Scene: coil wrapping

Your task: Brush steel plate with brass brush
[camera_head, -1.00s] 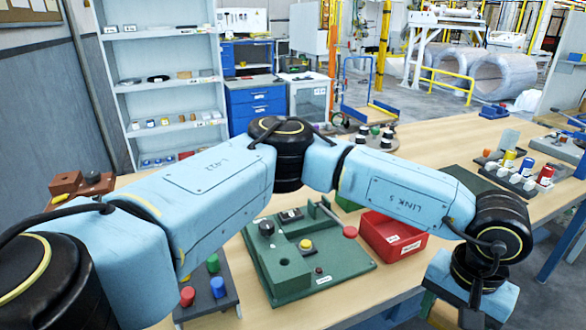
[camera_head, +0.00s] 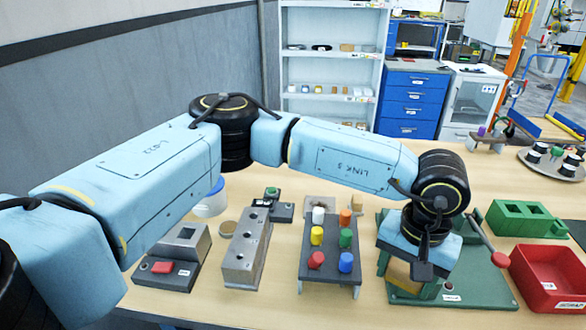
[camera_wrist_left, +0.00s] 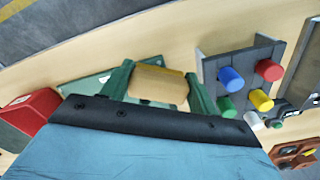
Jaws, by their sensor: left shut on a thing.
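My left gripper (camera_head: 405,268) hangs over the green fixture board (camera_head: 468,290) in the head view. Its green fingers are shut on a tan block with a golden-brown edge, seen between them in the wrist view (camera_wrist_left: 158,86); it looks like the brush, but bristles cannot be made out. The held block (camera_head: 402,274) is partly hidden by the wrist in the head view. A long grey metal block with holes (camera_head: 246,250) lies left of the peg rack; I cannot tell whether it is the steel plate. My right gripper is not in view.
A rack with coloured pegs (camera_head: 330,262) stands just left of my gripper. A red bin (camera_head: 550,280) and a green block (camera_head: 525,220) are to the right. A grey box with a red button (camera_head: 172,262) and a white tub (camera_head: 210,203) are at the left.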

